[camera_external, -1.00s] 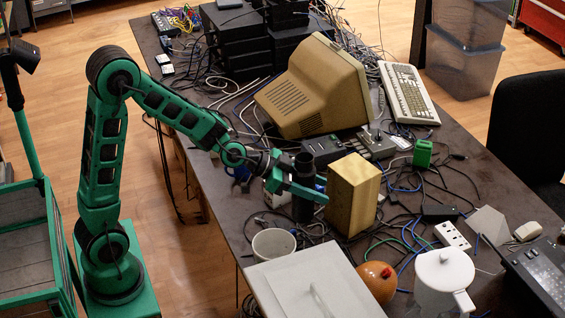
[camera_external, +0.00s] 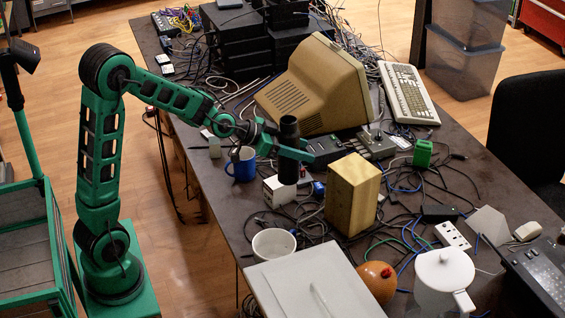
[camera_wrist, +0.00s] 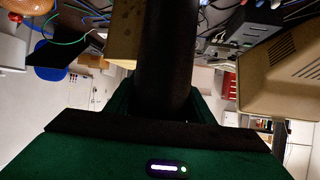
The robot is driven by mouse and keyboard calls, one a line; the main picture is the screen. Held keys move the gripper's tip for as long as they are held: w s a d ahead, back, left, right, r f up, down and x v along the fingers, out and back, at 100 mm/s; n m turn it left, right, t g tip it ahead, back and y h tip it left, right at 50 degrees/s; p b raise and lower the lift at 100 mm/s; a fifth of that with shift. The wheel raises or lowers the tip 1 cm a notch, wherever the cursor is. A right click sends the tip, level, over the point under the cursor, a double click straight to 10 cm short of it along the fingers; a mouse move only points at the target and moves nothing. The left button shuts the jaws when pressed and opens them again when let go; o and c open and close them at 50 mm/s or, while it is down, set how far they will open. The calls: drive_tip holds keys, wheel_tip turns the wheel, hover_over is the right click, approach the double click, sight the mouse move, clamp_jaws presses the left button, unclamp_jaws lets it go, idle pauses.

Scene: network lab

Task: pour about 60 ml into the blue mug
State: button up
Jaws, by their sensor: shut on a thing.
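The blue mug (camera_external: 241,166) stands upright on the dark table, left of the white box. Its inside is too small to make out. My gripper (camera_external: 285,150) is shut on a dark cylindrical bottle (camera_external: 289,168), which it holds roughly upright above the table, to the right of the mug and apart from it. In the wrist view the dark bottle (camera_wrist: 166,50) fills the middle between my green fingers. Its contents do not show.
A wooden block (camera_external: 352,195) stands right of the bottle, and a beige monitor (camera_external: 315,88) behind it. A white box (camera_external: 279,191), a white cup (camera_external: 273,246) and a grey panel (camera_external: 310,285) lie nearer. Cables clutter the right side; the table left of the white cup is fairly clear.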

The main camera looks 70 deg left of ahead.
drive_tip(key=s+a+n+y, duration=0.2)
drive_tip(key=s+a, duration=0.2)
drive_tip(key=a, duration=0.8)
drive_tip(key=s+a+n+y, duration=0.2)
drive_tip(key=s+a+y, duration=0.15)
drive_tip(key=a, duration=0.85)
drive_tip(key=s+a+n+y, duration=0.15)
drive_tip(key=s+a, duration=0.25)
drive_tip(key=a, duration=0.8)
wheel_tip(320, 180, down, 9)
drive_tip(key=shift+s+a+r+n+g, duration=0.15)
drive_tip(key=shift+a+r+n+g, duration=0.05)
drive_tip(key=shift+n+g, duration=0.25)
